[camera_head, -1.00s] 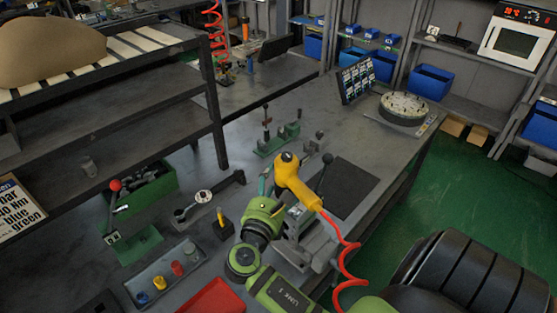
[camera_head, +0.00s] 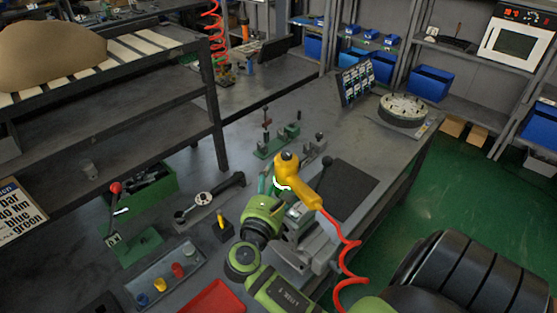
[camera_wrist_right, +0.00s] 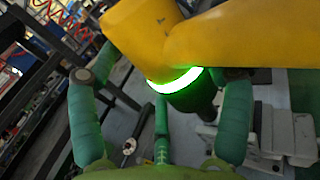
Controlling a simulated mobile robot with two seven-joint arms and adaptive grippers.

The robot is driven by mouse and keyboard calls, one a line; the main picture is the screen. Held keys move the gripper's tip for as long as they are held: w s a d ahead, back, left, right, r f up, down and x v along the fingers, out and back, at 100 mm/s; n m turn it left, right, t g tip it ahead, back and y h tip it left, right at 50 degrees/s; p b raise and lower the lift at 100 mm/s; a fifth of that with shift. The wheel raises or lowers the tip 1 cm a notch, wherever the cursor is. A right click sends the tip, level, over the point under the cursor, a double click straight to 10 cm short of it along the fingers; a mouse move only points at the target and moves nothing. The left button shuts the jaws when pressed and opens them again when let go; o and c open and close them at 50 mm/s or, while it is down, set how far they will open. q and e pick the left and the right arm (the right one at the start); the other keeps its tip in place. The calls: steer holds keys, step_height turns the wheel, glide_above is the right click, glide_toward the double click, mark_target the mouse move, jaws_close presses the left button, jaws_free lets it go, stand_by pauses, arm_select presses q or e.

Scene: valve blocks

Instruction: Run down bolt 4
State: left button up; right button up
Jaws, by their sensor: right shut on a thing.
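A yellow power driver (camera_head: 300,186) with a coiled red hose is in my right gripper (camera_head: 270,192), over the grey vise (camera_head: 300,248) at the bench's front edge. In the right wrist view the driver (camera_wrist_right: 220,38) crosses the top, between and beyond the green fingers. A ring on its dark nose glows bright green in that view; it shows as a pale arc in the head view. The driver's tip, the workpiece beneath and bolt 4 cannot be made out; the driver and my arm cover that area. My left gripper is not in view.
A dark mat (camera_head: 345,190) lies right of the driver. A green clamp fixture (camera_head: 278,140) stands behind. A grey tray (camera_head: 165,277) with coloured pieces, a red tray (camera_head: 212,298) and a green bin (camera_head: 150,195) are at the left.

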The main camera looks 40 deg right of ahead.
mark_target(278, 165)
steer(key=shift+r, duration=3)
steer(key=shift+w, duration=0.1)
